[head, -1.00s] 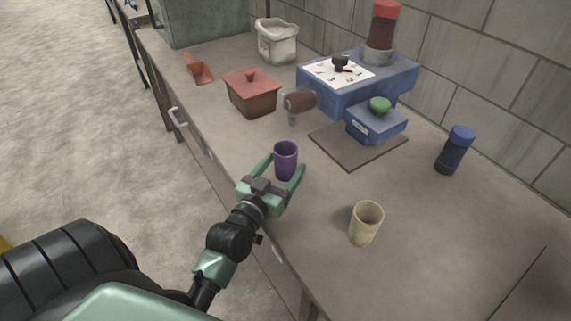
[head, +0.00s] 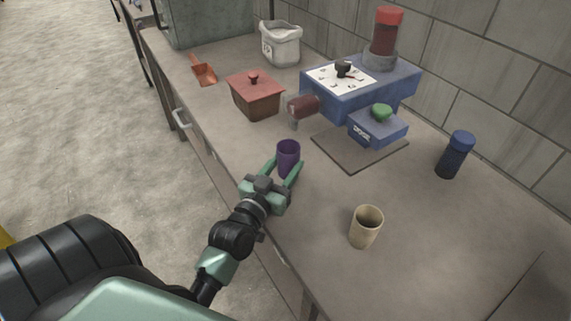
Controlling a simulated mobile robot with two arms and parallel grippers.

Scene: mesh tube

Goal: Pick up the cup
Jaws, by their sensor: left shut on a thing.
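A purple cup (head: 288,156) stands upright near the front edge of the table, in the middle of the head view. My left gripper (head: 285,168) reaches in from the lower left, its green fingers on either side of the cup. It is shut on the cup. The lower part of the cup is partly hidden by the fingers, and I cannot tell whether its base touches the table. A second cup, beige (head: 366,227), stands upright to the right, apart from the gripper. My right gripper is not in view.
A blue bottle (head: 455,155) stands at right. The table's right front is clear.

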